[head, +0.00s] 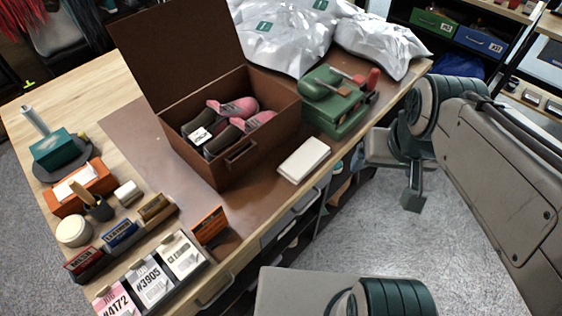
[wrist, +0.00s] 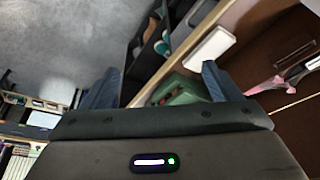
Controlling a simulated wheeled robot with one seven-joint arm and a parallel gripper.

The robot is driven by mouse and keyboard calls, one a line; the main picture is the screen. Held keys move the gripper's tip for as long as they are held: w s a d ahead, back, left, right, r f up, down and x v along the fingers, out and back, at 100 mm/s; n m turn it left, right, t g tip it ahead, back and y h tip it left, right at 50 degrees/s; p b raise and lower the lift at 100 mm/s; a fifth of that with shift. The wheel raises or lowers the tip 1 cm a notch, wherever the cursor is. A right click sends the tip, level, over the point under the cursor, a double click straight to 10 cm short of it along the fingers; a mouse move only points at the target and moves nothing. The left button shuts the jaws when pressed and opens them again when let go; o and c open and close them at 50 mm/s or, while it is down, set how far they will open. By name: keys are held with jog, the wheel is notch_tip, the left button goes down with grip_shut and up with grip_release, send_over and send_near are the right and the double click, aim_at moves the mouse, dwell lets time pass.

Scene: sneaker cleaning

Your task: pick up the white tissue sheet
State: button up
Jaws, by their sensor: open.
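A white tissue sheet (head: 73,183) pokes up from the top of an orange tissue box (head: 88,195) at the left end of the table in the head view. It is outside the wrist view. My gripper (wrist: 161,67) is open in the wrist view, with its two blue-grey fingers wide apart and nothing between them. My arm is on the right in the head view, beyond the table's front edge and far from the tissue box.
A brown open box (head: 206,162) with pink and grey sneakers stands mid-table. A white block (head: 303,160) and a green device (head: 335,105) lie to its right. A cup with a brush (head: 100,208), a round white tub (head: 74,231) and label stands crowd around the tissue box.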

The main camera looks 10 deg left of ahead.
jog(key=shift+o, duration=0.5)
jog(key=w+a+f+m+g+b, duration=0.1)
jog(key=w+a, duration=0.2)
jog(key=w, duration=0.2)
jog(key=w+a+f+m+g+b, duration=0.1)
jog(key=w+a+f+m+b, duration=0.1)
jog(key=w, duration=0.3)
jog(key=shift+w+a+m, duration=0.3)
jog(key=shift+w+a, duration=0.1)
jog(key=m+g+b, duration=0.2)
jog(key=m, duration=0.2)
send_over(305, 157)
jog(key=f, duration=1.4)
jog(key=shift+s+d+f, duration=0.15)
jog(key=shift+s+d, duration=0.05)
jog(key=shift+s, duration=0.05)
jog(key=shift+w+a+f+p, duration=0.15)
jog(key=shift+f+p, duration=0.2)
jog(key=shift+f, duration=1.1)
jog(key=shift+w+a+f+p, duration=0.1)
jog(key=shift+f+p, duration=0.25)
jog(key=shift+f, duration=1.1)
jog(key=c, duration=1)
jog(key=shift+c, duration=0.2)
jog(key=shift+r, duration=0.15)
